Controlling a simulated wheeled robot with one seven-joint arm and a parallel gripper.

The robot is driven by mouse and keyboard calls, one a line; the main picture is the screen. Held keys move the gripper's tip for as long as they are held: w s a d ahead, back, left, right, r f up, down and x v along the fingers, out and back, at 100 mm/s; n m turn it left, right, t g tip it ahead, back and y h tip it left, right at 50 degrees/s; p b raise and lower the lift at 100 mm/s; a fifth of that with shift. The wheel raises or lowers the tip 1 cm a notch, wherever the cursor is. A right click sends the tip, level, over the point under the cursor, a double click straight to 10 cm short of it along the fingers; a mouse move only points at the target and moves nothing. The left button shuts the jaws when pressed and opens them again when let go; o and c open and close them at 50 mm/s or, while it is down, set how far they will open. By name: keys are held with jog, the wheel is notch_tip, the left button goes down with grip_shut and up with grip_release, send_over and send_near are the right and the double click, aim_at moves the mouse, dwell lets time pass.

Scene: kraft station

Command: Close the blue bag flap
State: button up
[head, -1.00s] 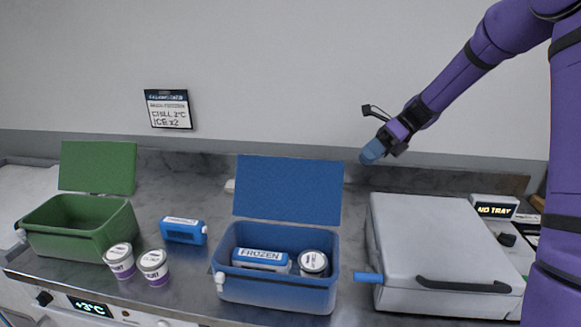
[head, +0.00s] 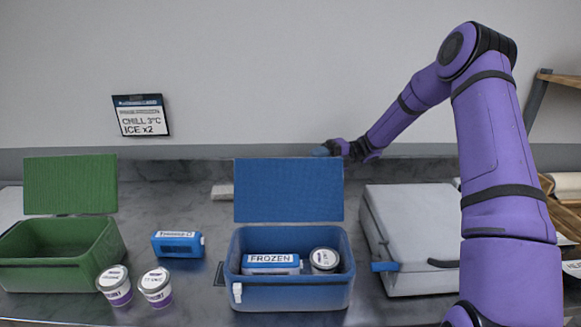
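The blue bag (head: 290,292) stands open on the counter in the head view. Its blue flap (head: 289,190) stands upright at the back edge. Inside the bag are an ice pack labelled FROZEN (head: 271,264) and a white-lidded tub (head: 325,260). My gripper (head: 322,151) is behind and above the flap, near its top right corner, close to the back wall in the picture. Its fingers are small and partly hidden by the flap and the wrist, so I cannot tell whether they are open or shut.
An open green bag (head: 70,275) stands at the left. Two tubs (head: 115,285) and a blue ice pack (head: 178,244) lie between the bags. A grey case (head: 410,225) is at the right. A sign (head: 141,116) hangs on the wall.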

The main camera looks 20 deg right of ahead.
aim_at(293, 166)
jog(key=a, duration=0.7)
jog(key=shift+s+a, duration=0.3)
jog(key=shift+a, duration=0.05)
grip_shut()
